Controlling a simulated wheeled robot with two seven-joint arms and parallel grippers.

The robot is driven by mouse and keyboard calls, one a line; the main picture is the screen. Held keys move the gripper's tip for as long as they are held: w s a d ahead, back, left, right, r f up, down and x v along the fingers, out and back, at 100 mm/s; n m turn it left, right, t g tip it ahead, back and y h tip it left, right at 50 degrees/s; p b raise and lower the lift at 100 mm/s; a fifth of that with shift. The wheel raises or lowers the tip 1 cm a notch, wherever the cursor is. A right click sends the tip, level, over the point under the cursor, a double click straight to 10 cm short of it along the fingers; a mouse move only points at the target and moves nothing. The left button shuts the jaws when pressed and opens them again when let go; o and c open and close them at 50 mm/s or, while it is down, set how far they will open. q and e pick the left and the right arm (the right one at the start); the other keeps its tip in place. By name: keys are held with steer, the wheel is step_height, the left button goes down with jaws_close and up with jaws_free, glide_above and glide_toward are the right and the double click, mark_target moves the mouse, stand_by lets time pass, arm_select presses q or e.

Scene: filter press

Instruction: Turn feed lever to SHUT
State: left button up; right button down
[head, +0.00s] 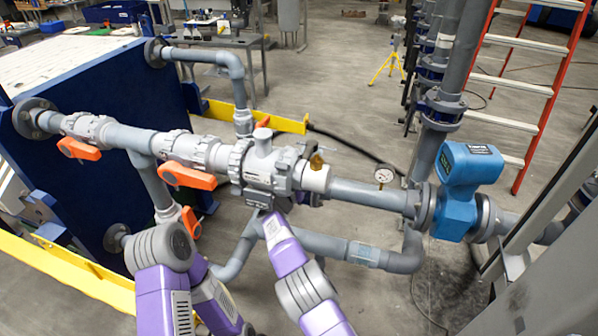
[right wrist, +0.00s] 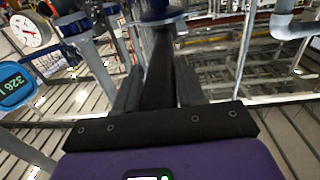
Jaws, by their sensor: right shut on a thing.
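My right gripper (head: 264,220) reaches up to the underside of the grey multi-port valve (head: 262,165) in the middle of the pipework. In the right wrist view my right gripper (right wrist: 160,88) is shut on a dark straight bar (right wrist: 160,60), which looks like the feed lever. The bar runs from between the fingers up to a round grey-blue part (right wrist: 155,18). Any SHUT marking is too small to read. My left arm is folded at the lower left of the head view, and its gripper does not show.
Orange-handled valves (head: 188,176) sit on the pipes left of the grey valve. A blue press plate (head: 90,180) stands at left. A lower grey pipe (head: 330,247) passes beside my right arm.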

steer(key=shift+s+a+r+y, duration=0.1)
steer(key=shift+a+y, duration=0.2)
steer(key=shift+a, duration=0.2)
steer(key=c, duration=1.1)
jaws_free()
steer(key=o, duration=0.3)
steer(key=shift+a, duration=0.25)
steer(key=v, duration=0.7)
steer(key=shift+b, duration=0.3)
